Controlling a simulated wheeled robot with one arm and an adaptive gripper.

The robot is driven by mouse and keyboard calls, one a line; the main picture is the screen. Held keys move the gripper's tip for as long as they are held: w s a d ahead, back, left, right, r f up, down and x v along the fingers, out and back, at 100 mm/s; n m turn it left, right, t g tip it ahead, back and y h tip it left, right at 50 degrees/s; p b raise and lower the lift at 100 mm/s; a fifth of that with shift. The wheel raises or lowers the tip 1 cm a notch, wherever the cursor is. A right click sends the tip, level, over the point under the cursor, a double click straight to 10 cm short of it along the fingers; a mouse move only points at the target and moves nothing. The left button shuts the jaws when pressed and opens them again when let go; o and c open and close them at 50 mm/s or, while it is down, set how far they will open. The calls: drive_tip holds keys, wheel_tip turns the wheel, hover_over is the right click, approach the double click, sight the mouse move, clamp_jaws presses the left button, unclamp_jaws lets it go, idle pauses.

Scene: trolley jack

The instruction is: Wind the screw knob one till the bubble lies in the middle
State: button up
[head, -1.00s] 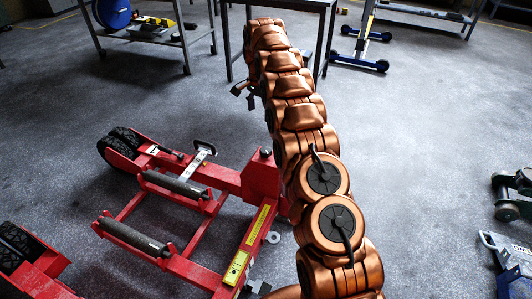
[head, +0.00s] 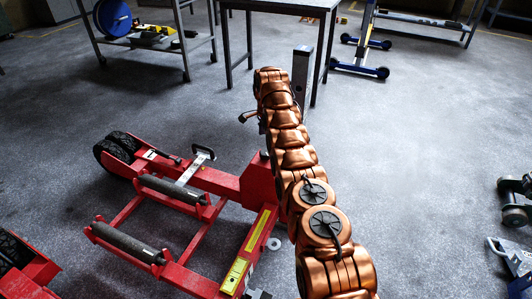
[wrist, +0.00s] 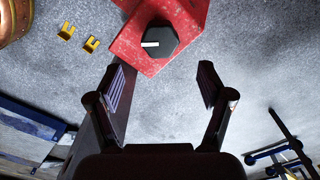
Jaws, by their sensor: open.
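A black, many-sided knob (wrist: 160,42) with a white bar on its face sits on a red block (wrist: 140,58) in the wrist view. My gripper (wrist: 163,82) is open and empty. Its two fingers stand apart, with the knob beyond their tips, roughly centred between them and not touched. In the head view the red trolley jack frame (head: 228,182) stands on the floor left of my arm. The gripper is mostly hidden there behind my copper arm. I cannot make out a bubble or level in either view.
A dark table (head: 280,5) and a grey post (head: 303,72) stand behind my arm. A shelf trolley (head: 150,40) is at the back left. Two yellow clips (wrist: 91,44) show in the wrist view. Green and grey equipment (head: 515,200) stands at the right edge. Floor between is clear.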

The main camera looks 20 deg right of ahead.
sight(266, 152)
drive_tip(key=shift+f+b, duration=1.25)
drive_tip(key=shift+f, duration=2.35)
drive_tip(key=shift+a, duration=0.1)
drive_tip(key=c, duration=1.2)
